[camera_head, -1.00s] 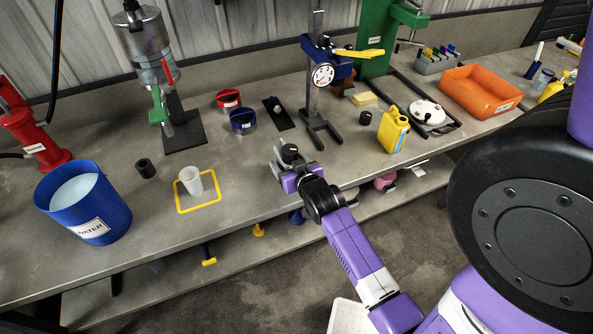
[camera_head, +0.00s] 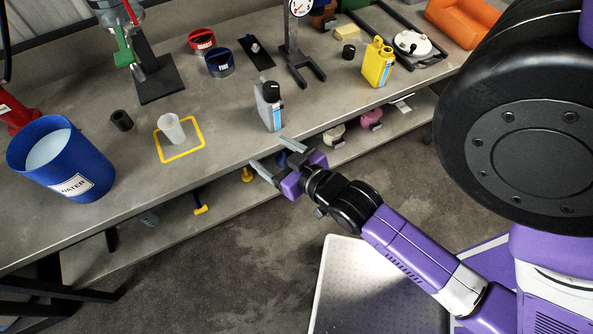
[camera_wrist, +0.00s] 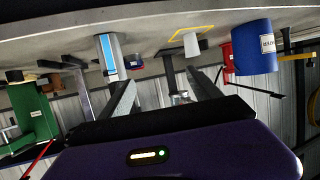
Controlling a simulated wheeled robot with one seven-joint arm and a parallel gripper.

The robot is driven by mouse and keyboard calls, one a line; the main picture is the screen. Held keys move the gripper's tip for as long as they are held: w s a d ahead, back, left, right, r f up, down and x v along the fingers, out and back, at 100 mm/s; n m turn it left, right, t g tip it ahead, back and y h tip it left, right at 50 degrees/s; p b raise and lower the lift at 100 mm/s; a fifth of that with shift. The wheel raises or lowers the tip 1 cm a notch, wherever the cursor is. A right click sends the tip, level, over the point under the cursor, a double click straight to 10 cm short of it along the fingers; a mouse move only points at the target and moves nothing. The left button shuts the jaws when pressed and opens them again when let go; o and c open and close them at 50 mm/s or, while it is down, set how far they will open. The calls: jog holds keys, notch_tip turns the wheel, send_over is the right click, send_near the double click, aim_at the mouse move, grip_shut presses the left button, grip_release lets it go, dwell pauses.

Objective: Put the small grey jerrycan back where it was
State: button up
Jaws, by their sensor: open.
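The small grey jerrycan (camera_head: 269,106), with a black cap and a blue-and-white label, stands upright on the workbench near its front edge. It also shows in the wrist view (camera_wrist: 110,57), ahead of one finger. My gripper (camera_head: 272,157) is open and empty, in front of the bench edge. Its two spread fingers also show in the wrist view (camera_wrist: 160,95). A clear gap separates the fingers from the jerrycan. A yellow square outline (camera_head: 201,141) on the bench holds a translucent white cup (camera_head: 171,129), to the left of the jerrycan.
A yellow jerrycan (camera_head: 378,64) stands to the right, with a small black cap (camera_head: 348,52) beside it. A blue WATER bucket (camera_head: 62,160) is at the left. Bare bench surrounds the grey jerrycan.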

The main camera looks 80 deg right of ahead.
jog(key=s+a+r+n+t+y, duration=0.1)
jog(key=s+a+r+n+y, duration=0.2)
jog(key=a, duration=0.6)
jog(key=s+a+r+n+t+y, duration=0.2)
jog(key=s+a+r, duration=0.4)
jog(key=a, duration=0.3)
jog(key=n+y, duration=0.1)
jog(key=y, duration=0.1)
jog(key=shift+s+n+y, duration=0.3)
jog(key=shift+s, duration=0.1)
jog(key=shift+f+b, duration=0.9)
jog(key=shift+b, duration=0.05)
